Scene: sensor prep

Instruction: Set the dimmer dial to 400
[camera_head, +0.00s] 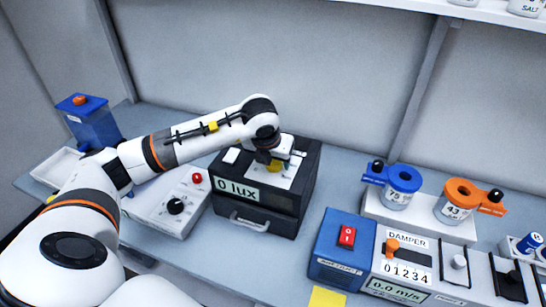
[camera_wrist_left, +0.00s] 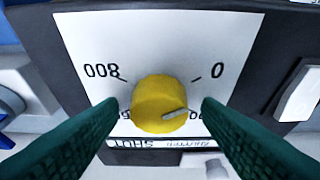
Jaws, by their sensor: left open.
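The yellow dimmer dial (camera_wrist_left: 160,103) sits on a white panel (camera_wrist_left: 110,40) on top of a black box (camera_head: 303,189). In the left wrist view the panel is upside down, with 800 at left and 0 at right; other marks are partly hidden by the fingers. The dial's pale pointer aims to the lower right there. The box's display (camera_head: 238,190) reads 0 lux. My left gripper (camera_wrist_left: 160,106) is open, its green fingers on either side of the dial; I cannot tell whether they touch it. In the head view the gripper (camera_head: 273,160) largely covers the dial.
A white box with a black knob (camera_head: 175,206) and red button stands left of the black box. A blue box with a red switch (camera_head: 347,237) and a damper panel (camera_head: 408,240) stand at right. Behind them are blue-lidded (camera_head: 400,182) and orange-lidded (camera_head: 457,205) jars.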

